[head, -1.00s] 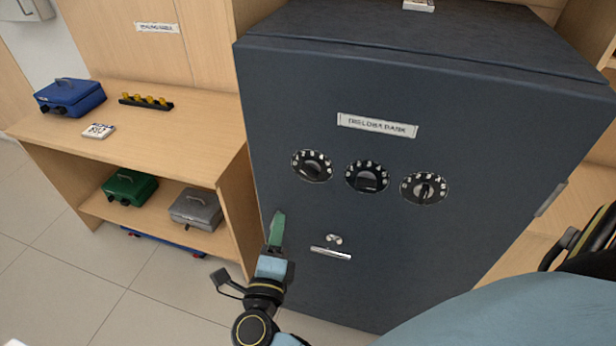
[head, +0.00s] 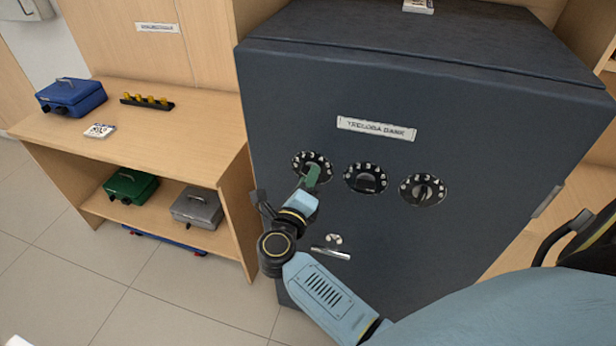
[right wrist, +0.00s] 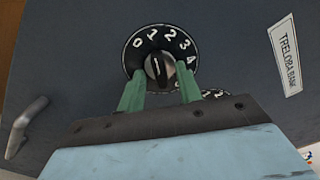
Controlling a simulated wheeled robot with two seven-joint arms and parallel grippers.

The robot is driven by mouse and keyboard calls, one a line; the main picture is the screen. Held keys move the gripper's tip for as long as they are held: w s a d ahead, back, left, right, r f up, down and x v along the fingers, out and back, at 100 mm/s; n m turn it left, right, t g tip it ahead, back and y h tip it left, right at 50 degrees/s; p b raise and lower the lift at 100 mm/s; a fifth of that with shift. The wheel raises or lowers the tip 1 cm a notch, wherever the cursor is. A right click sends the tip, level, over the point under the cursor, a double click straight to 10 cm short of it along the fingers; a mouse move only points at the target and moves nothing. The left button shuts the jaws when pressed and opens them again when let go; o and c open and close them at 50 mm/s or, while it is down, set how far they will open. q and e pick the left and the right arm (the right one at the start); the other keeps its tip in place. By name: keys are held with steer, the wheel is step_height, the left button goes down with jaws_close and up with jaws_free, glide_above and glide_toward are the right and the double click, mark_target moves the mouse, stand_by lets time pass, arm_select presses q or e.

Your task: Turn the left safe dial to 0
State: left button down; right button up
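The left safe dial (head: 311,157) is a black disc with white numbers, leftmost of three on the dark safe door. My right gripper (head: 311,177) has its green fingers in front of it, covering its lower part. In the right wrist view the same dial (right wrist: 135,60) shows 0 to 4 around its top. Its knob (right wrist: 158,69) has a white mark pointing roughly up, near 1. The fingers (right wrist: 160,92) are open, one on each side of the knob's lower end; contact is unclear. The dial's lower numbers are hidden. My left gripper is out of view.
The middle dial (head: 365,178) and right dial (head: 423,189) sit to the right. A handle (head: 331,253) is below the dials, close to my right arm. A wooden shelf unit (head: 200,130) with cash boxes stands left of the safe (head: 450,120).

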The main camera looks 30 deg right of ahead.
steer(key=shift+w+d, duration=0.25)
steer(key=shift+d, duration=0.05)
steer(key=shift+c, duration=0.4)
jaws_close()
steer(key=shift+n+p, duration=2.85)
steer(key=shift+n, duration=0.15)
